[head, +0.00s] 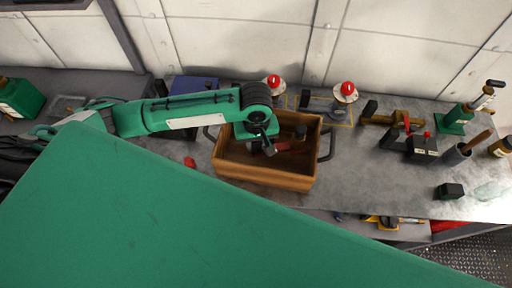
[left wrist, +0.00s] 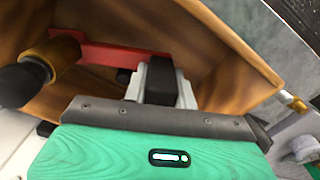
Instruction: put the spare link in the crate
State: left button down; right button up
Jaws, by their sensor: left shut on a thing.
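The spare link appears to be the red bar (head: 287,147) with a brass collar and black end. It also shows in the left wrist view (left wrist: 110,54). The brown wooden crate (head: 265,179) stands on the grey bench, with a dark handle at each end; its inner walls fill much of the left wrist view (left wrist: 225,72). My left gripper (head: 268,149) reaches down into the crate's opening and is shut on one end of the red bar. The bar is within the crate's walls; whether it touches the floor cannot be told. My right gripper is not in view.
Two red-topped lamps (head: 346,93) stand behind the crate, near a yellow outline (head: 351,118) on the bench. A dark clamp block (head: 421,147) and a green tool (head: 455,119) stand right. A small red piece (head: 190,162) lies left.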

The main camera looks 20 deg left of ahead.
pick_arm(q)
notch_tip(320, 180, down, 4)
jog(key=shift+r, duration=0.15)
jog(key=shift+p, duration=0.3)
jog(key=c, duration=1.1)
grip_release()
jog(key=shift+r, duration=0.15)
notch_tip(320, 180, up, 12)
jog(key=shift+f+b, duration=0.15)
jog(key=shift+b, duration=1)
